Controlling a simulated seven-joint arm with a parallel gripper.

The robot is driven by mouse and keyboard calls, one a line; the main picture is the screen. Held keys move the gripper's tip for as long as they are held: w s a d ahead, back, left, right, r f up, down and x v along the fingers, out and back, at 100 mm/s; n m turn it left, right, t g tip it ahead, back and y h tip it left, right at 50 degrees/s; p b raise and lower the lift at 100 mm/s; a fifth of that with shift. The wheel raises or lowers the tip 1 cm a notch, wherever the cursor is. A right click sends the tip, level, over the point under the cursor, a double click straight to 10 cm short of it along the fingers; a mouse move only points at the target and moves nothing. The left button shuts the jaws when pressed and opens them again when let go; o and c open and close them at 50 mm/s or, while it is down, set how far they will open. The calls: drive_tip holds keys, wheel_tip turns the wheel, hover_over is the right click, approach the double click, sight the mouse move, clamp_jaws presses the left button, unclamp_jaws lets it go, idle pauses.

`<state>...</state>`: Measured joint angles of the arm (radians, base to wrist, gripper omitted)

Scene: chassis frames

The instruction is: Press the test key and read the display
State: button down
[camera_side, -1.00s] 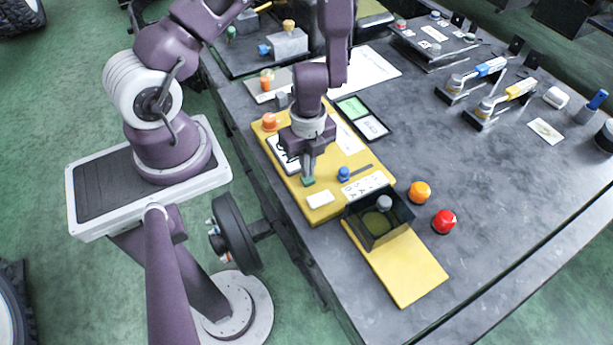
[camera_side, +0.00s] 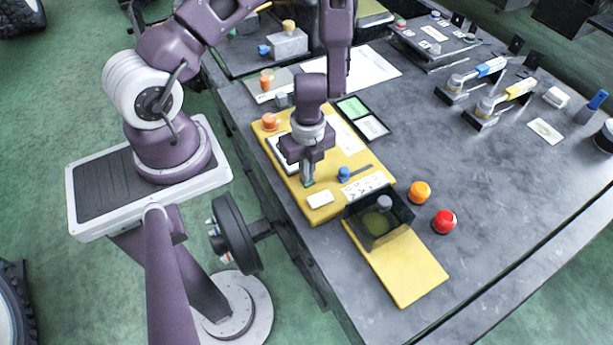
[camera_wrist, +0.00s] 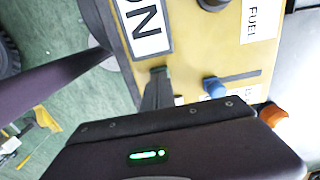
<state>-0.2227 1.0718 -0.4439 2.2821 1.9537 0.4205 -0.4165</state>
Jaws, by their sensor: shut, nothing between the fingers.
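A yellow panel (camera_side: 335,160) lies on the grey bench. My gripper (camera_side: 308,182) points down over its middle, fingers shut and empty. The fingertips are at a small green key, mostly hidden behind them; a dark green patch also shows at the tips in the wrist view (camera_wrist: 158,71). I cannot tell whether the key is pressed down. A black-framed white plate (camera_side: 277,150), possibly the display, lies left of the gripper, partly covered by it. In the wrist view this plate (camera_wrist: 150,24) shows large black letters, of which "ON" is readable; the rest is cut off.
A blue knob (camera_side: 344,173) beside a slot, a blank white block (camera_side: 320,198) and a printed white label (camera_side: 364,187) are close to the gripper. An open black box (camera_side: 400,207) stands to the lower right, with orange (camera_side: 420,191) and red (camera_side: 444,222) buttons beyond.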

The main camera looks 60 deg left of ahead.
drive_tip(key=shift+r, duration=1.05)
drive_tip(key=shift+r, duration=2.45)
drive_tip(key=w+a+r+n+t+y, duration=0.15)
drive_tip(key=r+n, duration=0.25)
drive_tip(key=r, duration=0.4)
drive_tip(key=a+r+n+t+y, duration=0.1)
drive_tip(key=a+r+n+y, duration=0.2)
drive_tip(key=r, duration=0.5)
drive_tip(key=s+d+r+n+t+h, duration=0.1)
drive_tip(key=s+d+r+n+h, duration=0.1)
drive_tip(key=s+r+n, duration=0.3)
drive_tip(key=s+d+r+n+t+h, duration=0.2)
drive_tip(key=s+d+r+n, duration=0.3)
drive_tip(key=r, duration=0.3)
drive_tip(key=shift+s+d+r+n, duration=0.15)
drive_tip(key=shift+s+d+n, duration=0.1)
drive_tip(key=shift+s+n, duration=0.35)
